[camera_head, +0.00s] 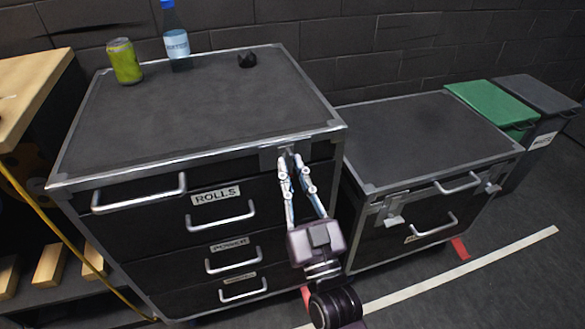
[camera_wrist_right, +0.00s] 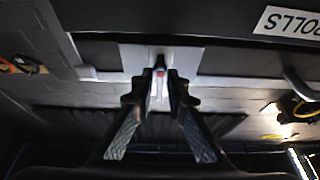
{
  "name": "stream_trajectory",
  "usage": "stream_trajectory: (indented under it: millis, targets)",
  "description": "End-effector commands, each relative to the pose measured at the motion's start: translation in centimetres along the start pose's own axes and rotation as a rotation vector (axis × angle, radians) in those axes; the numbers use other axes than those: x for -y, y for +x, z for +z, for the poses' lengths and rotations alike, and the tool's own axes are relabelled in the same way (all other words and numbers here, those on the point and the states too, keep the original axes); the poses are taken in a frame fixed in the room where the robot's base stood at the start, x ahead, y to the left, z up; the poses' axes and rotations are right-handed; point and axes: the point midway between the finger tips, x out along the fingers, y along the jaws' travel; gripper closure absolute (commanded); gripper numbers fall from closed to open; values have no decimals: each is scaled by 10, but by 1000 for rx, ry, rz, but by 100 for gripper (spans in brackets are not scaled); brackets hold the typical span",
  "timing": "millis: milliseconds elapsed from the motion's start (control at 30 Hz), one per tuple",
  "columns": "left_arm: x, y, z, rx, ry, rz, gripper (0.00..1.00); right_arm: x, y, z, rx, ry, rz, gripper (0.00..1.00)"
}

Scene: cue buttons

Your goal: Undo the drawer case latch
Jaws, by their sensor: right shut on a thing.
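A tall black drawer case (camera_head: 210,110) with silver edges stands left of centre in the head view. Its latch is on a metal plate (camera_head: 270,159) at the upper right of the front. The latch (camera_wrist_right: 160,76), a small light metal piece with a red spot, shows in the right wrist view between the fingertips. My right gripper (camera_head: 291,158) is at the plate with its fingers shut on the latch, and they partly hide it in the head view. It also shows in the wrist view (camera_wrist_right: 160,100). My left gripper is not in view.
A lower case (camera_head: 430,135) with a latch (camera_head: 392,212) stands to the right. Green and grey bins (camera_head: 495,103) are beyond. Drawer handles (camera_head: 222,216) stick out.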

Motion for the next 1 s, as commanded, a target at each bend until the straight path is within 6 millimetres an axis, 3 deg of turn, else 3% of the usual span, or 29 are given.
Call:
stream_trajectory:
  millis: [367, 400, 500, 800, 1000]
  targets:
    - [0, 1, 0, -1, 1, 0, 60, 0, 0, -1, -2, 4, 2, 100]
    - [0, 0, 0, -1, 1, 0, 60, 0, 0, -1, -2, 4, 2, 84]
    - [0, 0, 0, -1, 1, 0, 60, 0, 0, -1, -2, 4, 2, 77]
    - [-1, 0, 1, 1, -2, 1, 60, 0, -2, 0, -1, 3, 1, 77]
    - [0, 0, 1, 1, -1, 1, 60, 0, -27, 1, 3, 3, 0, 77]
